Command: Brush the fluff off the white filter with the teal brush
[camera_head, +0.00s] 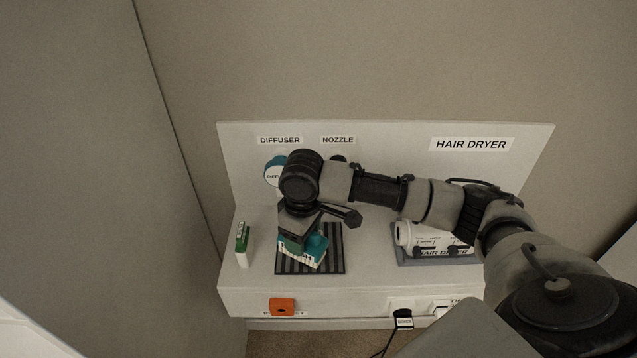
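My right arm comes in from the right and reaches across the shelf. Its gripper (300,236) points down over a dark striped mat (334,262) at the left of the shelf. A teal piece with a white, bristle-like lower edge, seemingly the teal brush (318,246), is directly at the fingertips, low over the mat or on it. The wrist hides part of it, and I cannot tell whether the fingers are closed on it. I cannot make out the white filter or any fluff. My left gripper is not in view.
A white hair dryer (403,234) lies on a grey tray at the right, partly behind my arm. A green and white upright block (242,238) stands at the left. A teal round diffuser (273,172) hangs on the back panel. An orange block (282,306) is on the front face.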

